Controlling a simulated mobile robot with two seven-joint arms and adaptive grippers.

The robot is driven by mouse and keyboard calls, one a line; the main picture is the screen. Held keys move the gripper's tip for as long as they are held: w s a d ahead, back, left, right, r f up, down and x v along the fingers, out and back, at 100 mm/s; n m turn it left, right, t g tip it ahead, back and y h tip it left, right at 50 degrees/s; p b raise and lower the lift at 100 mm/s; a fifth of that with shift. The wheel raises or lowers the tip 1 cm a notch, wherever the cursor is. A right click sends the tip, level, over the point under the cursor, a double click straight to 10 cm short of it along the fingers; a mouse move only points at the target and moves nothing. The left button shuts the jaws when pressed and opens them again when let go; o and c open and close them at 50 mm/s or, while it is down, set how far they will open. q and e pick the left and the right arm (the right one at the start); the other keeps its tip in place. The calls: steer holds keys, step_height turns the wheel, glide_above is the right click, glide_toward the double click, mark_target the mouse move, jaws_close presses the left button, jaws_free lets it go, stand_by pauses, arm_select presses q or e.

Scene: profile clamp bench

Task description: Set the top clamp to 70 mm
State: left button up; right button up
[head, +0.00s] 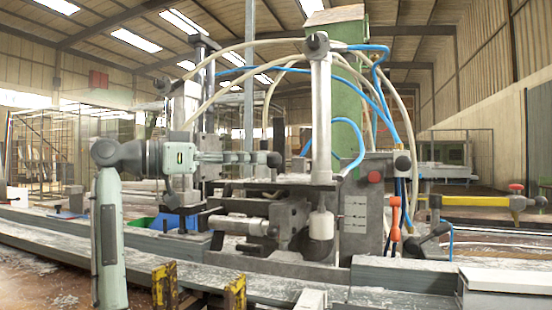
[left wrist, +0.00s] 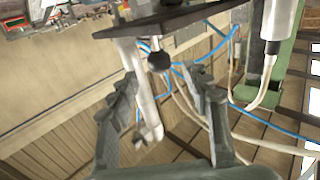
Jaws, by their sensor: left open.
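The clamp machine stands mid-view in the head view. Its upright metal cylinder (head: 321,110) hangs above a white pad (head: 321,226), and a small marked scale (head: 355,214) is beside the pad. I cannot read a setting. My left gripper (head: 250,158) reaches in from the left, level, in front of the machine. A dark round knob (head: 272,159) is just beyond its fingertips. In the left wrist view the fingers stand apart, and the dark knob (left wrist: 158,62) shows between and beyond their tips. I see nothing gripped; contact cannot be told. My right gripper is not in view.
A dark plate (left wrist: 165,20) lies close to the fingers in the left wrist view. Blue and cream hoses (head: 366,85) loop over the machine. A red knob (head: 374,177) and black knob (head: 402,163) sit at right. Yellow brackets (head: 164,285) stand at the front.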

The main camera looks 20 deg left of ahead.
mark_target(270, 158)
arm_select(q)
steer(key=x, duration=0.4)
steer(key=shift+d+p, duration=0.25)
steer(key=shift+p, duration=0.05)
steer(key=shift+w+d, duration=0.25)
steer(key=shift+w, duration=0.1)
steer(key=shift+w+d, duration=0.15)
steer(key=shift+d, duration=0.05)
steer(key=shift+w, duration=0.15)
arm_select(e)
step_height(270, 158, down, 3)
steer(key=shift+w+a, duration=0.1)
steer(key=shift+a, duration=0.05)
arm_select(q)
steer(key=shift+c, duration=0.6)
steer(key=c, duration=0.7)
steer(key=shift+c, duration=1.3)
jaws_close()
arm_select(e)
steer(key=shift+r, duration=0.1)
